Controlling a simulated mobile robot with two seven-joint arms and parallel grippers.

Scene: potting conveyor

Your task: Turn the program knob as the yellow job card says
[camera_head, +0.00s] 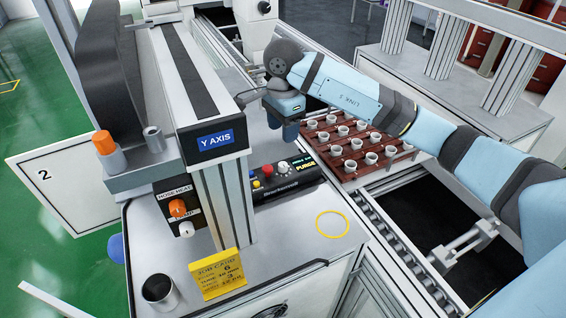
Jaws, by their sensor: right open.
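The yellow job card (218,275) stands at the front of the grey bench. Its heading reads "JOB CARD"; a 6 and a 3 show, but the smaller print is not clear. A black control box (288,186) lies behind it to the right, with a pale round knob (283,168) on it. I cannot read the knob's setting, nor tell for certain that it is the program knob. My right gripper (290,139) is open, above and behind the box, apart from the knob. Its fingers are barely visible. My left gripper is not in view.
The Y AXIS gantry post (224,200) rises left of the box. A panel with an orange knob (177,208) and a white knob (186,229) is beside it. A metal cup (160,291) and yellow ring (332,224) are on the bench. A pot tray (345,173) is at right.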

